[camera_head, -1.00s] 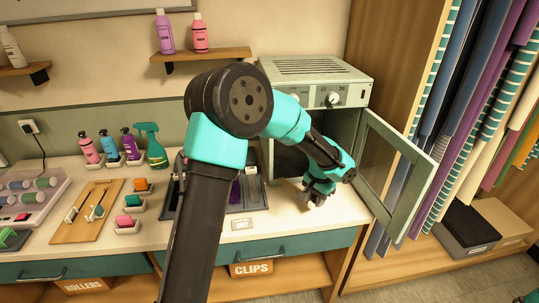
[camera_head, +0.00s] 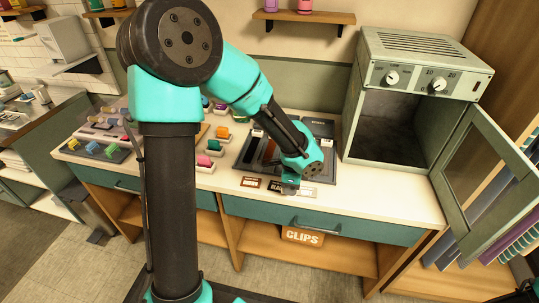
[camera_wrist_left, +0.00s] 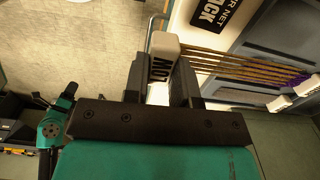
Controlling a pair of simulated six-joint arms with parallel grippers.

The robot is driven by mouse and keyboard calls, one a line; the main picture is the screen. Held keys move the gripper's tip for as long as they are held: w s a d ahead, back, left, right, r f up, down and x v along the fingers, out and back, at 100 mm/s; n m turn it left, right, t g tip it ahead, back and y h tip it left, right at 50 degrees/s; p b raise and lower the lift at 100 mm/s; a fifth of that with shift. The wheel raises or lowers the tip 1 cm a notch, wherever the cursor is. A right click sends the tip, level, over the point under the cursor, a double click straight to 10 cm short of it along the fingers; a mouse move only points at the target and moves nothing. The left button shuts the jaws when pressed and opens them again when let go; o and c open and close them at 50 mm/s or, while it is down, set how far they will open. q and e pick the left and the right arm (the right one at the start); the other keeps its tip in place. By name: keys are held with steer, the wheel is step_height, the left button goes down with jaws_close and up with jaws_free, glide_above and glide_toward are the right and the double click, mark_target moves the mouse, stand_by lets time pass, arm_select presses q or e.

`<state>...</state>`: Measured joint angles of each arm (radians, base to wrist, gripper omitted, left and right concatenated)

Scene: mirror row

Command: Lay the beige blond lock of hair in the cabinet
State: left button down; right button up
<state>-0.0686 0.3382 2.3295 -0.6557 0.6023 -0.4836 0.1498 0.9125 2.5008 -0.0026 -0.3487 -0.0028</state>
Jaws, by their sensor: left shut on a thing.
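My left gripper (camera_head: 288,190) is low over the counter's front edge, in front of the dark compartment tray. In the left wrist view its fingers (camera_wrist_left: 163,85) are shut on the white lettered end block of a lock of hair. The beige blond lock (camera_wrist_left: 235,64) stretches out to the right from that block as several thin strands. The cabinet (camera_head: 458,58) is a grey-green metal box with knobs, at the right of the counter. Its glazed door (camera_head: 488,180) stands open to the right, and the dark interior looks empty.
The dark compartment tray (camera_head: 322,128) lies left of the cabinet, with small label plates (camera_head: 250,182) before it. Small bins with coloured pieces (camera_head: 205,162) stand farther left. Clear counter (camera_head: 385,190) lies in front of the cabinet.

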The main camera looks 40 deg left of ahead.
arm_select(q)
steer(key=shift+s+a, duration=0.55)
steer(key=shift+s, duration=0.1)
steer(key=shift+w, duration=0.1)
steer(key=w+a, duration=0.2)
steer(key=w, duration=0.2)
steer(key=w+a+f, duration=0.1)
steer(key=w+a, duration=0.2)
steer(key=w, duration=0.1)
steer(key=w+a, duration=0.3)
steer(key=w, duration=0.1)
steer(key=shift+w+a+f, duration=0.1)
steer(key=shift+w+f, duration=0.15)
steer(key=shift+w, duration=0.05)
steer(key=shift+w+a, duration=0.2)
steer(key=shift+w, duration=0.1)
steer(key=shift+f, duration=1.8)
steer(key=shift+f, duration=0.1)
